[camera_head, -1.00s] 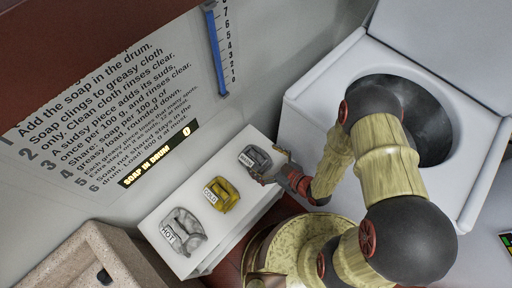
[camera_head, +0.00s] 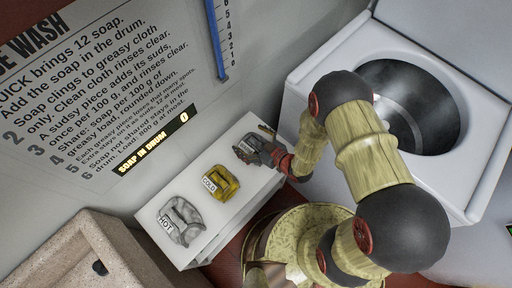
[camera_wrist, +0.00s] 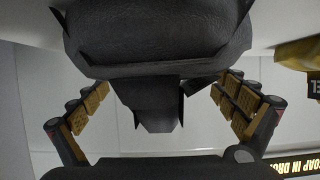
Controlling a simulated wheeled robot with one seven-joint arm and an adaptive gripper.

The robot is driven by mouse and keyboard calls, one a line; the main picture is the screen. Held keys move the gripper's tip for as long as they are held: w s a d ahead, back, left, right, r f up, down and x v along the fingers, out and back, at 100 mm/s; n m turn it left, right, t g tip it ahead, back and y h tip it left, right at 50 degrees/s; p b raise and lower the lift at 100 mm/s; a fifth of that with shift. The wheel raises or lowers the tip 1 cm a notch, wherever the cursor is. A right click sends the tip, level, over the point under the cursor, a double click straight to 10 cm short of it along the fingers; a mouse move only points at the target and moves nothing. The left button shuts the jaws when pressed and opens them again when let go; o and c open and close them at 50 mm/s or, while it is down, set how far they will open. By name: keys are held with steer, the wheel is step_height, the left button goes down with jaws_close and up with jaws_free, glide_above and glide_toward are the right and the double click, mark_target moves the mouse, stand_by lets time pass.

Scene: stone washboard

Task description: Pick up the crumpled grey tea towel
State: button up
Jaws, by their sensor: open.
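The crumpled grey tea towel (camera_head: 246,146) lies at the far right end of a white ledge in the head view, beside a small white label and partly hidden by my gripper. My gripper (camera_head: 265,150) is open and reaches over the towel's right side; contact cannot be told. In the wrist view my gripper (camera_wrist: 166,92) has its two padded fingers spread wide. A dark, rough form fills the top middle there; I cannot tell whether it is towel or my own gripper.
A yellow cloth (camera_head: 221,183) labelled COLD and a paler silvery one (camera_head: 180,220) labelled HOT share the white ledge (camera_head: 232,215). A white washer with an open drum (camera_head: 408,105) stands at right. The wall sign (camera_head: 110,100) rises behind. A stone basin (camera_head: 85,240) is at lower left.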

steer(key=c, duration=1.2)
steer(key=shift+c, duration=0.3)
steer(key=shift+r, duration=0.15)
